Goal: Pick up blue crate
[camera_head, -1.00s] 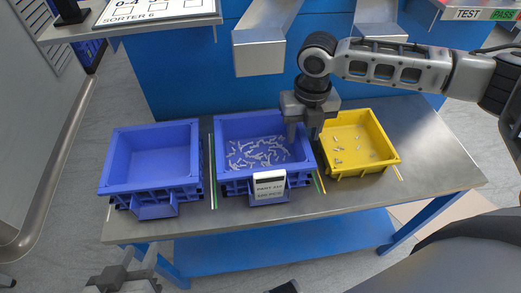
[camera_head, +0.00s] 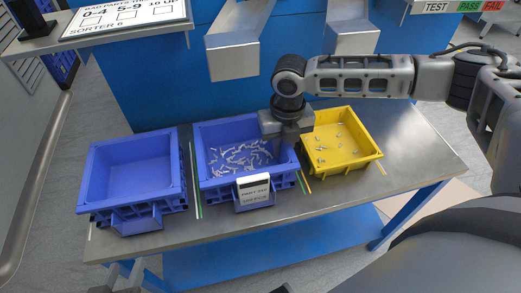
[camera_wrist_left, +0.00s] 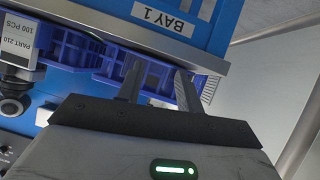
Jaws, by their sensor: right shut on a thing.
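A blue crate (camera_head: 217,186) with many small pale metal parts in it and a white label (camera_head: 253,191) on its front stands in the middle of the bench. My right gripper (camera_head: 286,143) reaches down over its right wall and is shut on that wall. The crate rests on the bench. A second blue crate (camera_head: 135,168), empty, stands to the left. My left gripper (camera_head: 124,277) is low at the front, below the bench top. In the left wrist view its fingers (camera_wrist_left: 160,84) are apart with nothing between them.
A yellow crate (camera_head: 342,164) with a few parts stands close on the right of the middle crate. Metal chutes (camera_head: 232,55) hang above the back. A sign board (camera_head: 125,17) is at the upper left. Bare bench (camera_head: 420,150) lies at the right.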

